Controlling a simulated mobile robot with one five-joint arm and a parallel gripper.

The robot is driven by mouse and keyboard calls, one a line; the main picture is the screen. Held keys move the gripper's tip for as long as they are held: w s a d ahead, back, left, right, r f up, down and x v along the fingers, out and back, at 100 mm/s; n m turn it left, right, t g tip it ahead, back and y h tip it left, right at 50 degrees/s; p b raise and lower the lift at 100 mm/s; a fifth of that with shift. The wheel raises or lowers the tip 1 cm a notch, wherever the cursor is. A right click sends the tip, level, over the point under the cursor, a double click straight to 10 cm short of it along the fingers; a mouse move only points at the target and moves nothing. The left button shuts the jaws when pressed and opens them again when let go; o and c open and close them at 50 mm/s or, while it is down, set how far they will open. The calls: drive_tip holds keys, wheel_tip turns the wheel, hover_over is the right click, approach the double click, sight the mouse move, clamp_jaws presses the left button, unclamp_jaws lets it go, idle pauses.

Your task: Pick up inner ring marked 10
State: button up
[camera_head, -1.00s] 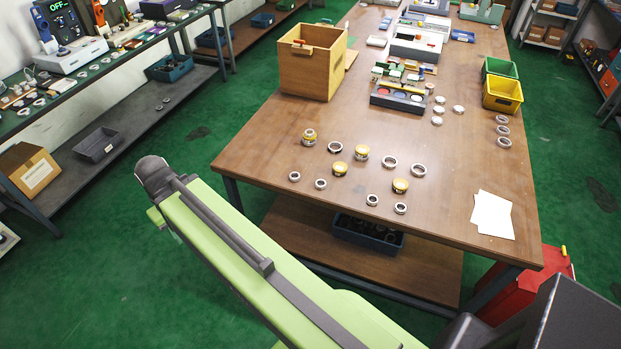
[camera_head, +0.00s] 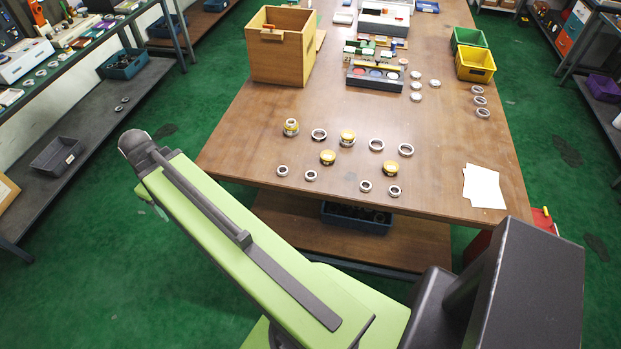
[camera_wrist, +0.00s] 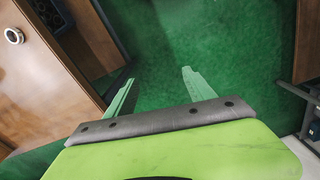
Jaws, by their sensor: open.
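Several bearing rings lie near the front edge of the wooden table (camera_head: 240,150). Small silver rings form a front row, among them one at the left (camera_head: 282,170), a second beside it (camera_head: 310,175), and one at the right (camera_head: 394,191). Larger silver rings (camera_head: 376,145) and yellow-topped pieces (camera_head: 327,157) sit behind them. The marks are too small to read, so I cannot tell which ring is marked 10. In the wrist view my gripper (camera_wrist: 158,85) is open and empty above the green floor, beside the table. One silver ring (camera_wrist: 14,36) shows at that view's upper left.
A wooden box (camera_head: 283,48), a yellow bin (camera_head: 475,64) and a grey tray with coloured discs (camera_head: 375,77) stand farther back. White papers (camera_head: 483,187) lie at the right. A dark blue bin (camera_head: 357,217) is on the lower shelf. Bare tabletop surrounds the rings.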

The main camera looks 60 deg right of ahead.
drive_tip(key=s+d+r+n, duration=0.1)
drive_tip(key=s+d, duration=0.1)
drive_tip(key=d, duration=0.7)
drive_tip(key=s+d+n, duration=0.1)
drive_tip(key=s+d, duration=0.1)
drive_tip(key=d, duration=0.7)
drive_tip(key=r+n+p, duration=0.1)
drive_tip(key=n+p, duration=0.1)
drive_tip(key=n, duration=0.1)
hover_over(311, 172)
drive_tip(key=a, duration=0.2)
drive_tip(key=f+b, duration=1.1)
drive_tip(key=b, duration=0.1)
drive_tip(key=s+f+b, duration=0.1)
drive_tip(key=f+b, duration=0.5)
drive_tip(key=shift+d+f, duration=0.2)
drive_tip(key=shift+f, duration=0.1)
drive_tip(key=shift+r, duration=0.2)
drive_tip(key=shift+c, duration=0.3)
clamp_jaws()
